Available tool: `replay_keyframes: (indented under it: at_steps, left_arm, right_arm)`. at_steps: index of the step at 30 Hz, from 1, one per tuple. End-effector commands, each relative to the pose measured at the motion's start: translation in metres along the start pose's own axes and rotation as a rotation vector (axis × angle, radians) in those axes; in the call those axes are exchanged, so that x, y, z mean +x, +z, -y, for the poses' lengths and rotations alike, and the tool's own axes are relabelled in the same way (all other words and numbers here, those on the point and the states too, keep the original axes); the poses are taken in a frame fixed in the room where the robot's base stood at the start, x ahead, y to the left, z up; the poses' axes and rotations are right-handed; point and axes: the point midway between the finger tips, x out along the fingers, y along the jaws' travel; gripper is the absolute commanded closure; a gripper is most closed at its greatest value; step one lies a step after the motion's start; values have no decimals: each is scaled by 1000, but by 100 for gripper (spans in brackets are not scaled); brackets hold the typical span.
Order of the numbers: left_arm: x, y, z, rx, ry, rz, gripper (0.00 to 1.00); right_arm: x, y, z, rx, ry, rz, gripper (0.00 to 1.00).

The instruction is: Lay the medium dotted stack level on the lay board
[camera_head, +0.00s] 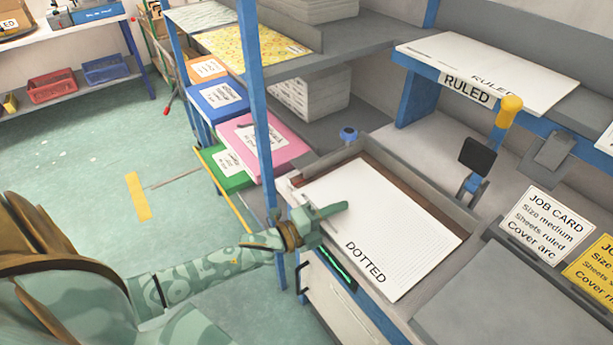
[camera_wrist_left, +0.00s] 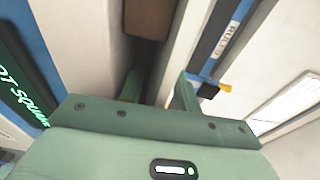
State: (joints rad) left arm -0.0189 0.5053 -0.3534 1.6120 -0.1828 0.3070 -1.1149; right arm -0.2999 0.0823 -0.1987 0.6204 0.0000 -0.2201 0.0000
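The white dotted stack (camera_head: 385,220), marked DOTTED, lies on the brown lay board (camera_head: 408,181) in the head view. Brown shows along its back edge. Its near-left edge is partly hidden by my left gripper (camera_head: 328,212). The left gripper's fingers are spread at that edge, with nothing seen held between them. In the left wrist view the fingers (camera_wrist_left: 157,92) stand apart, with brown and grey surfaces beyond. A green-lit display (camera_head: 338,265) is on the bench front below the gripper. In the wrist view its cut-off text reads "OT SQUAR". My right gripper is out of view.
Grey raised walls (camera_head: 425,190) border the lay board at the back. A blue post (camera_head: 257,110) stands left of it. A job card (camera_head: 547,226) and a yellow-handled lever (camera_head: 509,108) are to the right. A RULED stack (camera_head: 490,70) lies on the raised shelf behind.

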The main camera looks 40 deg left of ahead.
Motion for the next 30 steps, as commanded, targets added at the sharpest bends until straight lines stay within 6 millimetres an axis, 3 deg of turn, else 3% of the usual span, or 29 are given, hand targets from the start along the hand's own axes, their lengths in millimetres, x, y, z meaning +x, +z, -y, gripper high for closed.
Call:
replay_keyframes:
  at_steps: [5,15,21,30]
  left_arm:
    - [-18,0,0,-2,1,0,67]
    - [-108,0,0,-3,2,0,67]
    - [-147,0,1,-1,-1,0,67]
    - [-163,0,1,0,-4,-1,67]
  right_arm:
    - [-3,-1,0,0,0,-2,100]
    - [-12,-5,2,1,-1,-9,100]
    - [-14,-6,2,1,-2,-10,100]
    - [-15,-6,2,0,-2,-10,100]
